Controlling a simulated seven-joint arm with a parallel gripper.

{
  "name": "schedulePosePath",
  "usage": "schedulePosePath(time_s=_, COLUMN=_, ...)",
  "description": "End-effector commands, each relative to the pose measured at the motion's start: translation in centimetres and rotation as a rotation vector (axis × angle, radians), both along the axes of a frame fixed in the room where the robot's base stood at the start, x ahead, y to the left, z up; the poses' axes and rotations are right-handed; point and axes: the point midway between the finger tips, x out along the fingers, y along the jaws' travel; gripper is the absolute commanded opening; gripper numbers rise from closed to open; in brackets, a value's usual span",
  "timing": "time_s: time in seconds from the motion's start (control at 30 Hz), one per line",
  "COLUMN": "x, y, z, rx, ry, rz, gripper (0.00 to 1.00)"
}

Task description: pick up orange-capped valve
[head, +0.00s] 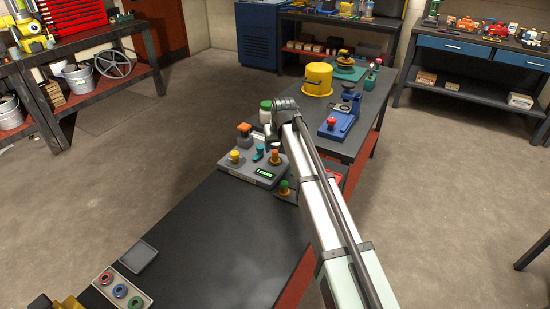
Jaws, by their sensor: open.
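A grey test panel (240,173) with a lit green "LEAKS" display (265,171) sits on the dark bench. Several small capped parts stand on or by it. One has an orange cap (274,153), near the display. I cannot tell for sure which is the valve. My gripper (270,139) is open, above the back of the panel. Its fingers are small and partly hidden by my arm. I see nothing held.
On the panel are also a yellow-capped part (235,155) and a teal part (260,152). A green-lidded jar (266,110), blue device (338,122) and yellow bucket (318,79) stand behind. A tray of rings (121,286) lies at the front. The bench middle is clear.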

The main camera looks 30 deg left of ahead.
Motion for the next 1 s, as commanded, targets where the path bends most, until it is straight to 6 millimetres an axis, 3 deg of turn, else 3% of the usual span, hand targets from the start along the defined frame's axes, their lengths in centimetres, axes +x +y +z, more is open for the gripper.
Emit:
schedulePosePath(time_s=0.3, x=0.8, y=1.1, z=-3.8, rx=-0.002, ry=0.002, rz=0.0, gripper=0.59)
schedulePosePath(time_s=0.57, x=0.9, y=1.1, z=-4.1, rx=-0.001, ry=0.001, rz=0.0, gripper=0.59)
schedulePosePath(time_s=1.0, x=0.9, y=1.1, z=-4.1, rx=-0.001, ry=0.001, rz=0.0, gripper=0.18)
